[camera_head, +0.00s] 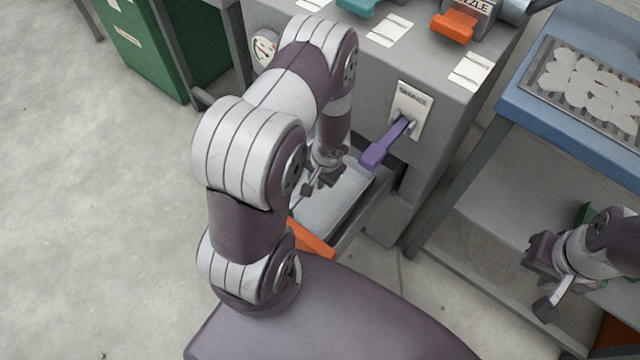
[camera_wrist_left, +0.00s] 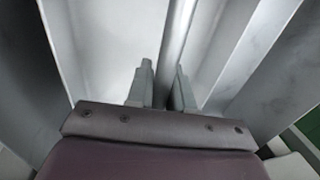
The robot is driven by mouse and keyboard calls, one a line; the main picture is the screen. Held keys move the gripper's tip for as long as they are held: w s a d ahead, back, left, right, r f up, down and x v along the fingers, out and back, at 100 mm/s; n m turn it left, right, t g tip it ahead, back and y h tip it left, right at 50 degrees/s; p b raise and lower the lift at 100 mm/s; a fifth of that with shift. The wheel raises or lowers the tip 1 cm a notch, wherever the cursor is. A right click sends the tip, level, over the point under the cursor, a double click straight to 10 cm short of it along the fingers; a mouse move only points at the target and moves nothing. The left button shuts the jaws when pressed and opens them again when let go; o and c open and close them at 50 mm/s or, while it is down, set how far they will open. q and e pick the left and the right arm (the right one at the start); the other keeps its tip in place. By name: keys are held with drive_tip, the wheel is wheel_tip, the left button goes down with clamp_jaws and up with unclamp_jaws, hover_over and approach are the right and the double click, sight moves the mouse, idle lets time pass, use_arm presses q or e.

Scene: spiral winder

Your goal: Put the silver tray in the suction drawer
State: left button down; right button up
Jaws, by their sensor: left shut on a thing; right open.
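The silver tray (camera_head: 338,208) lies inside the open suction drawer (camera_head: 368,212), low on the grey machine's front. The drawer has an orange front piece (camera_head: 312,240). My left gripper (camera_head: 318,184) reaches down into the drawer. In the left wrist view its fingers (camera_wrist_left: 164,86) are on either side of a rounded silver rim (camera_wrist_left: 178,42), shut on the tray. My left arm hides part of the drawer and tray. Whether the tray rests fully on the drawer floor cannot be told. My right gripper (camera_head: 548,282) is open and empty at the lower right.
A purple lever (camera_head: 385,145) sticks out from the machine just above the drawer. Orange (camera_head: 455,25) and teal (camera_head: 355,7) handles are higher up. A blue table (camera_head: 540,110) at the right bears a rack of pale discs (camera_head: 590,88). A green cabinet (camera_head: 145,45) stands back left; the left floor is clear.

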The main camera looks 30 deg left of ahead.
use_arm(q)
drive_tip(key=shift+w+f, duration=0.1)
drive_tip(key=shift+f, duration=0.6)
drive_tip(key=shift+r, duration=0.2)
drive_tip(key=shift+f, duration=0.25)
drive_tip(key=c, duration=1)
unclamp_jaws()
drive_tip(key=shift+r, duration=0.1)
use_arm(e)
drive_tip(key=shift+w+f, duration=0.1)
drive_tip(key=shift+f, duration=0.55)
